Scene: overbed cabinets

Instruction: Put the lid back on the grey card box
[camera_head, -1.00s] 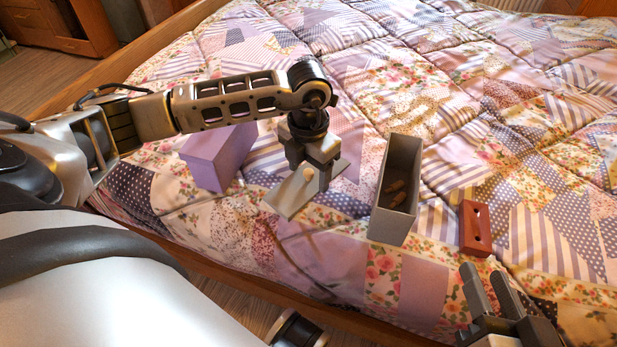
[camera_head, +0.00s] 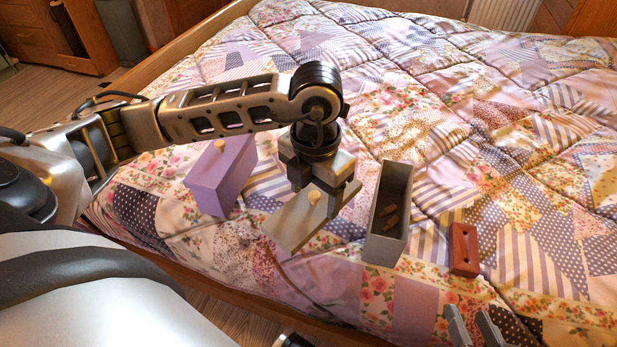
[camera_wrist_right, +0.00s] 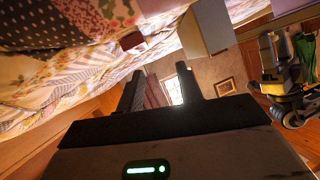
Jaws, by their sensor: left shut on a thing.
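The grey card box (camera_head: 388,240) stands open on the quilt, with a few small brown pieces (camera_head: 390,213) inside. It also shows at the top of the right wrist view (camera_wrist_right: 208,30). My left gripper (camera_head: 318,195) is shut on the round pale knob of the grey lid (camera_head: 288,228). The lid is held to the left of the box, apart from it and looking tilted. The fingers partly hide the lid's far end. My right gripper (camera_head: 475,325) is low at the right, open and empty; its two separated fingers show in the right wrist view (camera_wrist_right: 160,85).
A purple box (camera_head: 222,180) with a pale knob on top stands behind and left of the lid, partly behind my left arm. A red-brown block (camera_head: 464,250) with holes lies right of the grey box. The quilt (camera_head: 480,130) beyond them is clear.

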